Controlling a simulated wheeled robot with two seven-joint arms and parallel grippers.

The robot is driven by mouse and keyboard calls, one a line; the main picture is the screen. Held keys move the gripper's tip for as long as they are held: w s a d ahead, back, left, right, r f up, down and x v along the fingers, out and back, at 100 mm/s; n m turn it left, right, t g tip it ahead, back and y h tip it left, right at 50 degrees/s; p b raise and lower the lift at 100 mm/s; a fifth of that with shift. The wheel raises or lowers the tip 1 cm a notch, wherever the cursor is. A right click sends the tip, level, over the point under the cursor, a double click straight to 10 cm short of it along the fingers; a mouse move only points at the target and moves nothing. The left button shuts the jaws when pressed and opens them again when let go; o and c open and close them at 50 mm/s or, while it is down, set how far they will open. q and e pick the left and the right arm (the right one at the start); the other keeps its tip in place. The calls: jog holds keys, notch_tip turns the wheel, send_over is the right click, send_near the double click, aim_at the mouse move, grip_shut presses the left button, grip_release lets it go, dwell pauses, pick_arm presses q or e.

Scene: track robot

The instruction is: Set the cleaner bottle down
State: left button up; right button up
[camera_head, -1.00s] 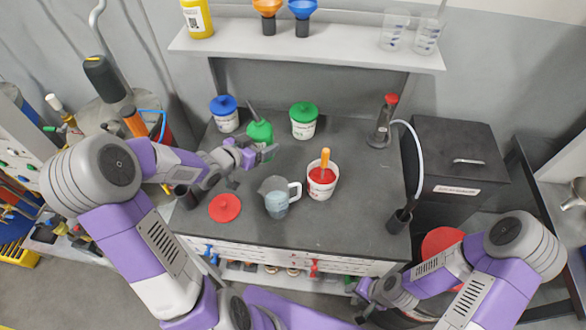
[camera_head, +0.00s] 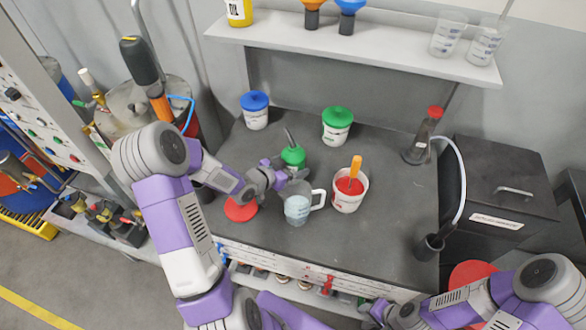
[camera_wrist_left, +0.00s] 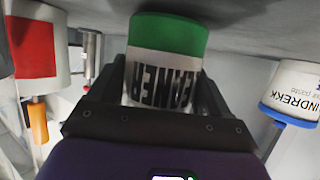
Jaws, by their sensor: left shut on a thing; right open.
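The cleaner bottle (camera_head: 293,156) is green with a thin grey spout and a white label, behind the jug on the dark counter. My left gripper (camera_wrist_left: 160,88) is shut around its body. In the left wrist view the bottle (camera_wrist_left: 165,35) shows its green base end close to the grey counter surface; I cannot tell whether it touches. The gripper hides its lower part in the head view. My right gripper (camera_head: 380,314) is open and empty, low at the front, below the counter edge.
A measuring jug (camera_head: 298,209), a red-filled tub (camera_head: 348,200) and a red lid (camera_head: 240,211) are near the bottle. Blue-lidded (camera_head: 255,117) and green-lidded (camera_head: 337,132) tubs stand behind. The counter (camera_head: 385,180) is clear right of the red-filled tub.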

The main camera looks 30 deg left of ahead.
pick_arm(q)
jog(key=shift+f, duration=0.3)
jog(key=shift+f, duration=0.2)
jog(key=o, duration=1.4)
jog(key=shift+c, duration=0.2)
jog(key=shift+r, duration=0.1)
jog(key=shift+r, duration=0.25)
jog(key=p+v, duration=0.2)
jog(key=v, duration=1)
jog(key=shift+f, duration=0.2)
